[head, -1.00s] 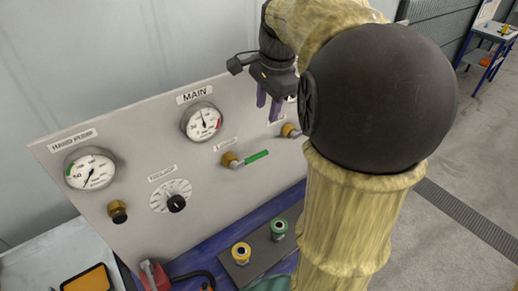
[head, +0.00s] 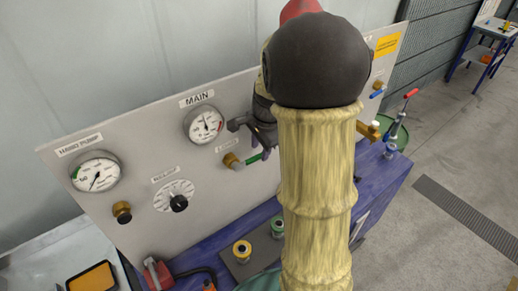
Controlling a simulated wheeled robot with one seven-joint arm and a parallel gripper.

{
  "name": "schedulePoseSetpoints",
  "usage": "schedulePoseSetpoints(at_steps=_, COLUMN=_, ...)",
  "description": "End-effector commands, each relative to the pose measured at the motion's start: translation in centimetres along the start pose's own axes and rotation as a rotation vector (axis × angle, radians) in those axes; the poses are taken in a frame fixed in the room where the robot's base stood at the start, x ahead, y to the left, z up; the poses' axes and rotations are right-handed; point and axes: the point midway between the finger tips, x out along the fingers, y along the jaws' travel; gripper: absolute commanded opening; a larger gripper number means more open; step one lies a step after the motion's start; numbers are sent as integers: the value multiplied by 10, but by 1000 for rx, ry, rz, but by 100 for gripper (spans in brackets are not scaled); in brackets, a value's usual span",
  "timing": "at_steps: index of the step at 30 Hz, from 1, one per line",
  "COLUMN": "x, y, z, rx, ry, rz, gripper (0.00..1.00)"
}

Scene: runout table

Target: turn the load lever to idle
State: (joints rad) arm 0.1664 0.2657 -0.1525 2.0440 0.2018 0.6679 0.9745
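A green-handled lever (head: 250,160) on a brass valve (head: 231,160) sits on the grey panel below the MAIN gauge (head: 203,124); the small label above it is too blurred to read. A red-handled lever (head: 410,93) stands at the far right end of the bench. I cannot tell from the labels which is the load lever. My gripper (head: 267,152), dark with purple fingers, is in front of the panel, close to the right end of the green handle. My arm partly hides it. Contact and finger gap are unclear.
The panel (head: 90,230) also carries a HAND PUMP gauge (head: 96,172), a black dial knob (head: 179,203) and a brass knob (head: 122,212). Yellow (head: 242,251) and green (head: 278,227) fittings stand below. A blue-handled valve (head: 378,93) is at right. My arm covers the panel's middle right.

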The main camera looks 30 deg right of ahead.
Motion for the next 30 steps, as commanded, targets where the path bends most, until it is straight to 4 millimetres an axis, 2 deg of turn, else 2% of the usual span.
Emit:
schedulePoseSetpoints(at_steps=6, x=19, y=0, z=1, rx=-2, ry=-1, rz=1, gripper=37)
schedulePoseSetpoints(at_steps=14, x=21, y=-1, z=2, rx=-5, ry=0, rz=-1, gripper=37)
schedulePoseSetpoints(at_steps=20, x=20, y=-1, z=2, rx=-5, ry=0, rz=-1, gripper=0)
schedulePoseSetpoints(at_steps=30, x=21, y=-1, z=2, rx=-4, ry=-5, rz=-1, gripper=0)
